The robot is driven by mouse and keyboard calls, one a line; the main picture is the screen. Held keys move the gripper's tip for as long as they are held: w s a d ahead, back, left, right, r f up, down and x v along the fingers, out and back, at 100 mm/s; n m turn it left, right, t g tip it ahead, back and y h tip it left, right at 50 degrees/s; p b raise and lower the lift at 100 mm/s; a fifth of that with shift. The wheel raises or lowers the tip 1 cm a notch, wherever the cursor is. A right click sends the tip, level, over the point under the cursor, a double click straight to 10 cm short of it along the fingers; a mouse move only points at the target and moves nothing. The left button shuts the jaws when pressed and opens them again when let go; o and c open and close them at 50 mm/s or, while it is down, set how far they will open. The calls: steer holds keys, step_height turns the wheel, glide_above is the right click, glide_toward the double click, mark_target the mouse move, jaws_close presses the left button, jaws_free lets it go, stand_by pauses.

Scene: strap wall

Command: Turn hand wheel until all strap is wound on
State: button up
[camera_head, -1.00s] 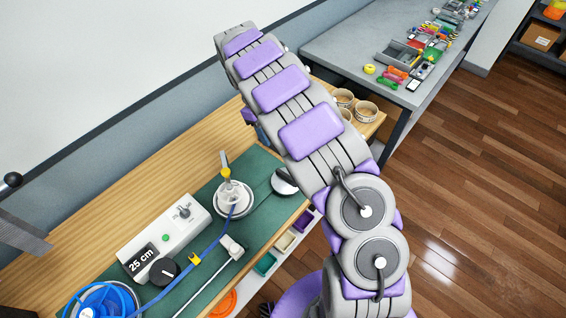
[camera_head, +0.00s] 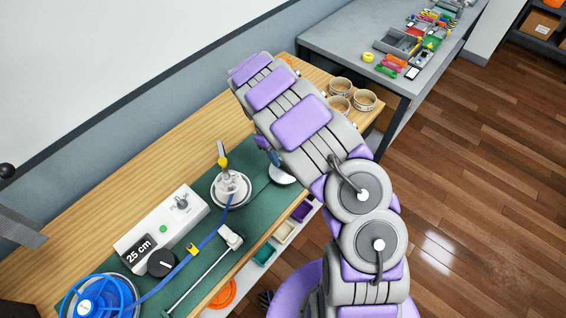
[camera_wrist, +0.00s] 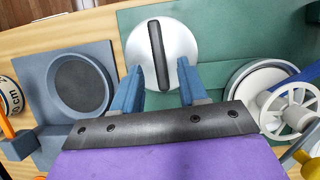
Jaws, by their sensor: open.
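A round silver disc with a raised black bar across it (camera_wrist: 170,30), looking like the hand wheel, lies at the top of the wrist view. It also shows in the head view (camera_head: 284,179), partly behind my arm. My gripper (camera_wrist: 160,92) is open, its two blue fingers at the disc's near edge with the bar's near end between them. I cannot tell whether they touch it. The blue strap (camera_head: 212,236) runs from the blue spoked reel (camera_head: 88,306) to the white spool (camera_head: 231,184). The spool's white spoked wheel (camera_wrist: 288,110) is at right in the wrist view.
A white box (camera_head: 183,205) with a black dial reads "25 cm". A blue-grey holder with a dark round recess (camera_wrist: 80,82) is left of my gripper. Round tins (camera_head: 365,98) stand at the bench's far end. A white rod (camera_head: 205,270) lies along the green mat.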

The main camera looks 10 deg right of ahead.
mark_target(284, 164)
steer(key=shift+x, duration=1.95)
jaws_close()
